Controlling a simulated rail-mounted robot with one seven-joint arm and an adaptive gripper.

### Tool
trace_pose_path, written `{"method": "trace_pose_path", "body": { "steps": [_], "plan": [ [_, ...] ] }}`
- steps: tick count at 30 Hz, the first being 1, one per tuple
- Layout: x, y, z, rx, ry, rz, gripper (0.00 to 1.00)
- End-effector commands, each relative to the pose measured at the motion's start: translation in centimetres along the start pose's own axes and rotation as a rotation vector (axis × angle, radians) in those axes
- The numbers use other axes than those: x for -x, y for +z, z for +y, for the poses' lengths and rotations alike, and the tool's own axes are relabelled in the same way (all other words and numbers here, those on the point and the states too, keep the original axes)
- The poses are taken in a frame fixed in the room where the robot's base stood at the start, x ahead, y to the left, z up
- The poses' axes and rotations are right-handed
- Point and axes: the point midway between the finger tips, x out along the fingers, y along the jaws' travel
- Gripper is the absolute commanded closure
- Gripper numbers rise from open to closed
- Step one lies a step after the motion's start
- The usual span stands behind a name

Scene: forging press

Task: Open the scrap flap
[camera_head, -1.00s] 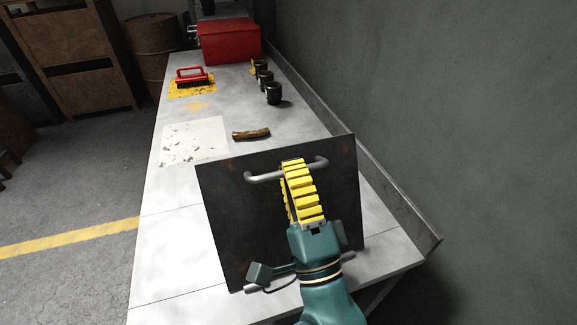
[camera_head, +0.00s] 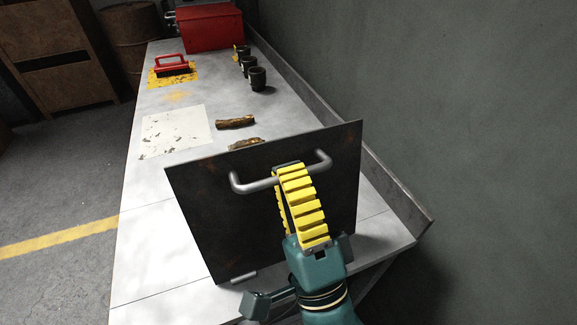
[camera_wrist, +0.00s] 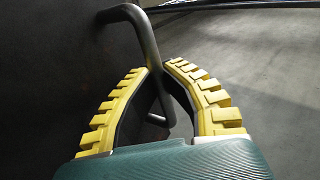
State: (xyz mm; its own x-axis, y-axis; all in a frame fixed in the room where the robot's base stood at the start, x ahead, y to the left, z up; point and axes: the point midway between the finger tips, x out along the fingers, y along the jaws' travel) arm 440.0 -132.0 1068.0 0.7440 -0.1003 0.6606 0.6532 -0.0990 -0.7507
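The scrap flap (camera_head: 215,205) is a dark, rust-spotted square plate at the near end of the grey table. It is raised, with its lower edge near a small hinge piece and its upper edge standing above the tabletop. A grey bar handle (camera_head: 251,186) runs along its upper part. My gripper (camera_head: 288,170), with yellow ribbed fingers, is at the middle of this handle. In the wrist view the handle (camera_wrist: 146,38) passes between the fingertips (camera_wrist: 162,68), which close around it. The opening behind the flap is hidden.
Two brown, rough pieces, one farther (camera_head: 235,122) and one partly hidden (camera_head: 246,144), lie beyond the flap. A wall (camera_head: 420,90) stands at right.

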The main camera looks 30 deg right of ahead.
Motion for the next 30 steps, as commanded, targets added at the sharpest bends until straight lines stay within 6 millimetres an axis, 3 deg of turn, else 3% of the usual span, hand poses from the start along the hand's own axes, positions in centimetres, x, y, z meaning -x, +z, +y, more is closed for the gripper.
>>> {"method": "trace_pose_path", "body": {
  "steps": [12,13,15,30],
  "plan": [
    [0.1,0.0,0.2,0.000,0.005,0.000,1.00],
    [0.1,0.0,0.2,-0.001,0.005,0.000,0.88],
    [0.1,0.0,0.2,-0.001,0.005,0.000,0.76],
    [-0.9,0.0,-1.1,0.000,0.003,-0.001,0.76]
  ]
}}
